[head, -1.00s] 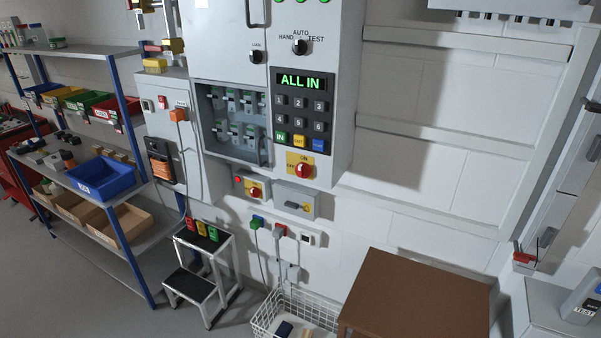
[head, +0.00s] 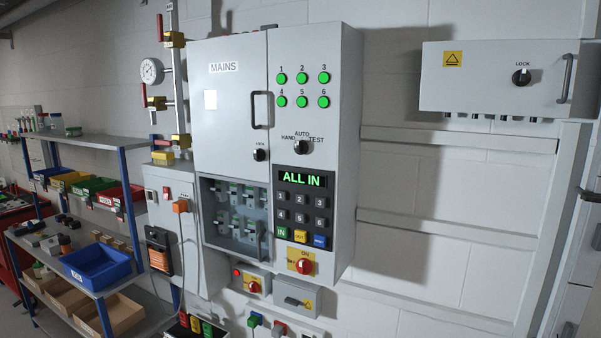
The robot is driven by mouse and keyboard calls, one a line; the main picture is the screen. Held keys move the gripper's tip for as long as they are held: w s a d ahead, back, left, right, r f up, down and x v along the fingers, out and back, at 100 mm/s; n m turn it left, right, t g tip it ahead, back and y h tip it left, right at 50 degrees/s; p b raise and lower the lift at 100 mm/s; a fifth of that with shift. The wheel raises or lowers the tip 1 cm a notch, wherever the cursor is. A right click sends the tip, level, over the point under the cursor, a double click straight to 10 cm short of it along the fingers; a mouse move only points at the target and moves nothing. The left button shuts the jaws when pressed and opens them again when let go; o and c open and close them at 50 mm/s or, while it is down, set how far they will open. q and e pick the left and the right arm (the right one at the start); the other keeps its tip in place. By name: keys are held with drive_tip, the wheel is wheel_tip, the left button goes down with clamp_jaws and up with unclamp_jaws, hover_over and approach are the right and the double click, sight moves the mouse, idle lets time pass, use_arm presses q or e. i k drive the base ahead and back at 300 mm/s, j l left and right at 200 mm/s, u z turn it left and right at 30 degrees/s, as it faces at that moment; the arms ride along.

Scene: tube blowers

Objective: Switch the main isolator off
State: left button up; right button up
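The main isolator appears to be the red rotary knob on a yellow plate (head: 304,265) at the bottom right of the grey MAINS cabinet (head: 227,110). Its plate has ON at the top and an OFF mark at the left; the knob looks roughly upright, toward ON, but it is small. The display (head: 302,179) above it reads ALL IN. Six round lamps (head: 302,90) above are lit green. A smaller red knob on yellow (head: 253,287) sits on a separate box below left. Neither gripper is in view.
A black selector (head: 301,147) marked HAND, AUTO, TEST is above the keypad (head: 298,207). A grey wall box (head: 497,79) with a LOCK knob hangs at the upper right. Shelving with a blue bin (head: 98,267) stands left. The wall right of the cabinet has horizontal rails.

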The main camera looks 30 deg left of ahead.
sight(303, 265)
drive_tip(key=u, duration=0.4)
drive_tip(key=j+u, duration=0.15)
drive_tip(key=u, duration=0.7)
drive_tip(key=j+u, duration=0.15)
drive_tip(key=u, duration=0.25)
drive_tip(key=j, duration=0.35)
drive_tip(key=i, duration=0.05)
